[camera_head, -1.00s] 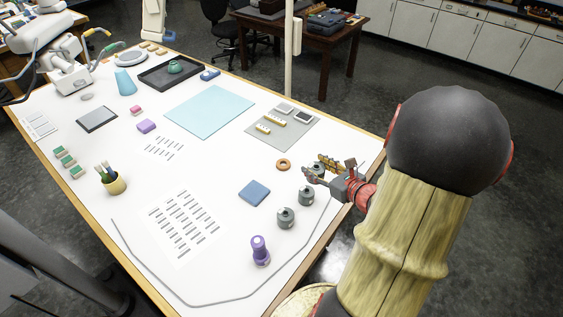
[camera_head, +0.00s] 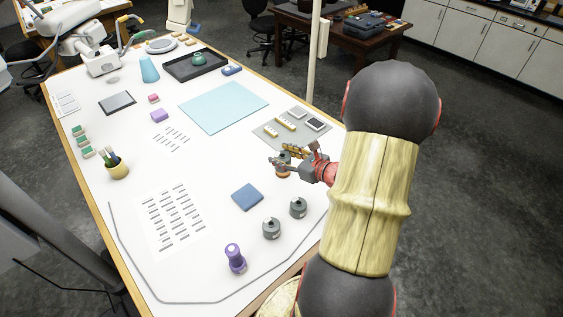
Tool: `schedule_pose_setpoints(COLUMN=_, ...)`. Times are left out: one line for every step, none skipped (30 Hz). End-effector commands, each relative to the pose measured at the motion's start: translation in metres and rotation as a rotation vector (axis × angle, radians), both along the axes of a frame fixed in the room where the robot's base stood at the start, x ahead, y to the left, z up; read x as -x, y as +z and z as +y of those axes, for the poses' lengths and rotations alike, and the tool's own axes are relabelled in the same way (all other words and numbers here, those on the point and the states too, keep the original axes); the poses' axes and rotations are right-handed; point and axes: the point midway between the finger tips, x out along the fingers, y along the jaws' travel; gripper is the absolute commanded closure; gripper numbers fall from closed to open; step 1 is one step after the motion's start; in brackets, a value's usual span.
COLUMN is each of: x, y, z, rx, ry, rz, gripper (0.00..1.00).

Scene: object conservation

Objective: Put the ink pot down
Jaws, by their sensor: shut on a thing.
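My gripper (camera_head: 287,157) is over the table's right part, shut on a dark grey ink pot (camera_head: 283,160). The fingers and the pot overlap in the picture, so little of the pot shows. An orange-brown ring (camera_head: 283,173) shows directly below the held pot. I cannot tell whether the pot touches the ring or hangs just above it. Two similar grey pots, one (camera_head: 298,208) nearer the right edge and one (camera_head: 271,229) to its lower left, stand upright on the white table (camera_head: 215,165).
A grey mat (camera_head: 268,142) with small blocks and tiles lies behind my gripper. A blue square (camera_head: 247,197) lies in front, left of the pots. A purple stamp-like object (camera_head: 235,258) stands near the front. A light blue sheet (camera_head: 224,107) lies further back. White table surface is clear left of the ring.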

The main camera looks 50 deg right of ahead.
Motion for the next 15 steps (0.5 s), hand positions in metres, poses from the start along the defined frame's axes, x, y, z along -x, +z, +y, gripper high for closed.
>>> schedule_pose_setpoints(x=-0.008, y=-0.007, z=-0.008, rx=-0.002, ry=0.002, rz=0.001, gripper=0.85)
schedule_pose_setpoints(x=-0.012, y=-0.009, z=-0.014, rx=-0.001, ry=0.002, rz=0.0, gripper=0.85)
schedule_pose_setpoints(x=-0.017, y=-0.013, z=-0.02, rx=-0.001, ry=0.001, rz=0.001, gripper=0.85)
schedule_pose_setpoints(x=-0.02, y=-0.019, z=-0.024, rx=-0.002, ry=0.0, rz=0.001, gripper=0.85)
schedule_pose_setpoints(x=-0.023, y=-0.025, z=-0.027, rx=-0.004, ry=0.001, rz=0.002, gripper=0.85)
schedule_pose_setpoints(x=-0.026, y=-0.033, z=-0.031, rx=-0.004, ry=0.001, rz=0.002, gripper=0.85)
schedule_pose_setpoints(x=-0.029, y=-0.038, z=-0.034, rx=-0.004, ry=0.0, rz=0.002, gripper=0.85)
schedule_pose_setpoints(x=-0.031, y=-0.042, z=-0.038, rx=-0.003, ry=0.0, rz=0.001, gripper=0.85)
schedule_pose_setpoints(x=-0.035, y=-0.047, z=-0.042, rx=-0.002, ry=0.0, rz=0.001, gripper=0.85)
schedule_pose_setpoints(x=-0.037, y=-0.051, z=-0.044, rx=-0.001, ry=0.001, rz=0.0, gripper=0.85)
schedule_pose_setpoints(x=-0.038, y=-0.055, z=-0.046, rx=-0.001, ry=0.001, rz=0.001, gripper=0.85)
schedule_pose_setpoints(x=-0.041, y=-0.058, z=-0.049, rx=0.0, ry=0.001, rz=0.0, gripper=0.85)
schedule_pose_setpoints(x=-0.042, y=-0.06, z=-0.05, rx=0.0, ry=0.001, rz=0.0, gripper=0.85)
schedule_pose_setpoints(x=-0.043, y=-0.061, z=-0.052, rx=0.0, ry=0.001, rz=0.0, gripper=0.85)
schedule_pose_setpoints(x=-0.044, y=-0.063, z=-0.053, rx=0.0, ry=0.0, rz=0.0, gripper=0.85)
